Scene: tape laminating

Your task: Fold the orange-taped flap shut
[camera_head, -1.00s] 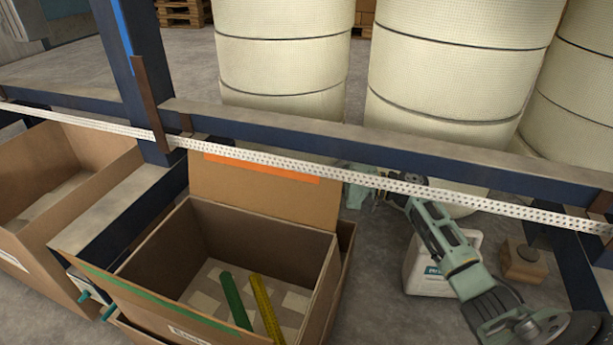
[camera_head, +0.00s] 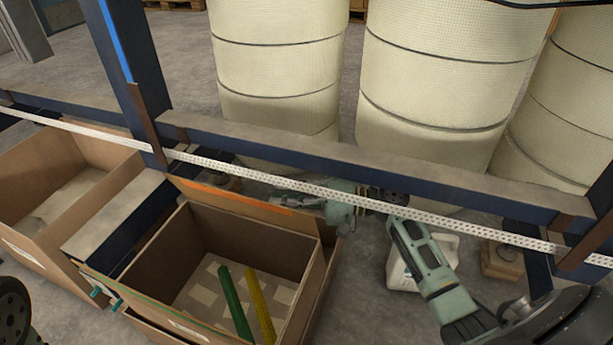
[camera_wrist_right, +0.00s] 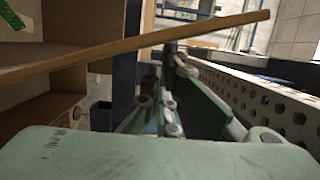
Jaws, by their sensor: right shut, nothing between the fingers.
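The cardboard box (camera_head: 165,262) stands open below the rail. Its orange-taped flap (camera_head: 262,222) rises from the back edge and leans toward the opening, with the orange tape (camera_head: 235,198) along its top edge. My right gripper (camera_head: 318,203) is shut and empty, behind the flap's right end and partly hidden by the perforated strip. In the right wrist view, the flap (camera_wrist_right: 130,52) crosses edge-on above the gripper (camera_wrist_right: 172,75); I cannot tell whether they touch. My left gripper is out of view; a dark part of my left arm shows at the lower left edge.
The perforated white strip (camera_head: 395,208) and blue rail (camera_head: 350,170) run behind and above the box. A green stick (camera_head: 235,303) and yellow stick (camera_head: 261,305) lean inside it. Another open box (camera_head: 55,190) stands left; a white container (camera_head: 432,262) stands right.

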